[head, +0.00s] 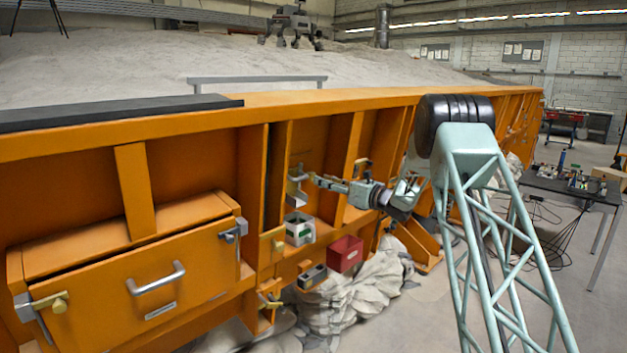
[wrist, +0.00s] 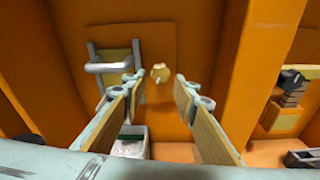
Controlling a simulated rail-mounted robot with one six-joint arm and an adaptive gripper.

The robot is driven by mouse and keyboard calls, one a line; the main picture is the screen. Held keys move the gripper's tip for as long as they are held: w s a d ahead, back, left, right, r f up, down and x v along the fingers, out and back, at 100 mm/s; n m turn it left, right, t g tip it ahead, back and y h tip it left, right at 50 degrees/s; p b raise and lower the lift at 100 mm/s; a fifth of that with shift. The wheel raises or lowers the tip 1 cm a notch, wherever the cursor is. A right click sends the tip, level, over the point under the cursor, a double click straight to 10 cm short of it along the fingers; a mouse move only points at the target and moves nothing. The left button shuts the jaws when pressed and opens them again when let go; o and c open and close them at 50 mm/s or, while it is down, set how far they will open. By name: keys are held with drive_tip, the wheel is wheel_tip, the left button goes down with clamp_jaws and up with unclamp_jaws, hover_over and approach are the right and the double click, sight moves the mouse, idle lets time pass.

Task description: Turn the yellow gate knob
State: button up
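The yellow knob (wrist: 160,72) is small and round, on the orange wall ahead of my gripper in the wrist view. It shows in the gap between my two fingertips. My gripper (wrist: 158,88) is open and empty, with one finger on each side of the knob's line of sight. Touch is not visible, and the distance to the knob is hard to tell. A grey bar handle (wrist: 110,67) on a yellowish plate is just left of the knob. In the head view my gripper (head: 314,179) reaches into the orange bay near that handle (head: 297,177); I cannot make out the knob there.
A white-and-green box (head: 299,232) sits below my gripper, with a red bin (head: 345,254) to its right. Orange ribs (head: 348,165) bound the bay on both sides. A large orange drawer (head: 150,275) with a bar handle is at left.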

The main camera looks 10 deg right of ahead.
sight(313, 177)
drive_tip(key=shift+x, duration=3.1)
drive_tip(key=shift+c, duration=0.6)
drive_tip(key=c, duration=0.5)
